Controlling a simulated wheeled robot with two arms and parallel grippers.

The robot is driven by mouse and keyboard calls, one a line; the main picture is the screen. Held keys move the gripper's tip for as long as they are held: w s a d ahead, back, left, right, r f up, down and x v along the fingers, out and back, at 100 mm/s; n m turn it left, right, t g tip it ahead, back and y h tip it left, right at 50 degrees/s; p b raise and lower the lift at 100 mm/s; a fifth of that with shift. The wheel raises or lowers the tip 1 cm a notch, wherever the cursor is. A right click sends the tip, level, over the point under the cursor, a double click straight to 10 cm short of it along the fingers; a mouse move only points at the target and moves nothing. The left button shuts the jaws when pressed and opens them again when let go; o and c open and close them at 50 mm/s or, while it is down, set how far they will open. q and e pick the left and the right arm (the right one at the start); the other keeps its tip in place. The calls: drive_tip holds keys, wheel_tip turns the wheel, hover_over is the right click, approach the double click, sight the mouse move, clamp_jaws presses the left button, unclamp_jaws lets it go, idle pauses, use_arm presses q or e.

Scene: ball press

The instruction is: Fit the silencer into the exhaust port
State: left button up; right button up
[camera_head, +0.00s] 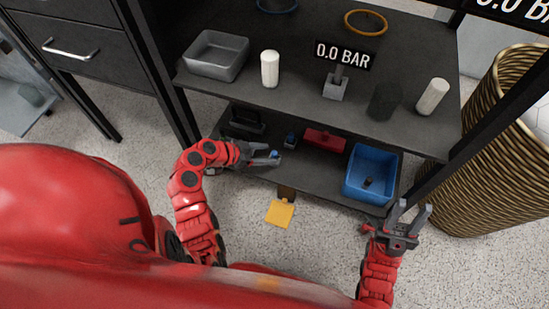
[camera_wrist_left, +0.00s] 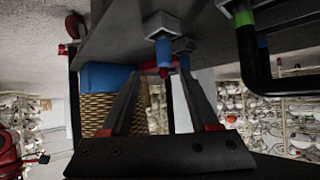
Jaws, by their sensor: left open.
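My left gripper (camera_head: 268,159) is open at the front of the lower shelf. A small blue piece (camera_head: 274,153) shows at its fingertips in the head view. In the left wrist view the open fingers (camera_wrist_left: 160,82) point at a blue cylinder (camera_wrist_left: 163,52) fixed to a grey block, with a red part just beyond it. I cannot tell whether they touch it, or which part is the exhaust port. A small dark piece (camera_head: 368,182), possibly the silencer, lies in the blue bin (camera_head: 357,192). My right gripper (camera_head: 410,213) is open and empty at the shelf's right front.
The lower shelf also holds a red item (camera_head: 325,139) and a black item (camera_head: 247,122). The upper shelf holds a grey tray (camera_head: 215,58), white cylinders (camera_head: 270,69) and a pressure display (camera_head: 344,55). A yellow tag (camera_head: 280,213) hangs at the front. A wicker basket (camera_head: 505,150) stands right.

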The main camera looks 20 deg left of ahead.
sight(274, 152)
use_arm(q)
drive_tip(key=w+d+f+b, duration=0.1)
drive_tip(key=f, duration=0.1)
drive_tip(key=w+d+f+b, duration=0.1)
drive_tip(key=w+f, duration=0.1)
drive_tip(key=shift+d, duration=0.1)
drive_tip(key=shift+w+d, duration=0.1)
drive_tip(key=shift+r, duration=0.1)
clamp_jaws()
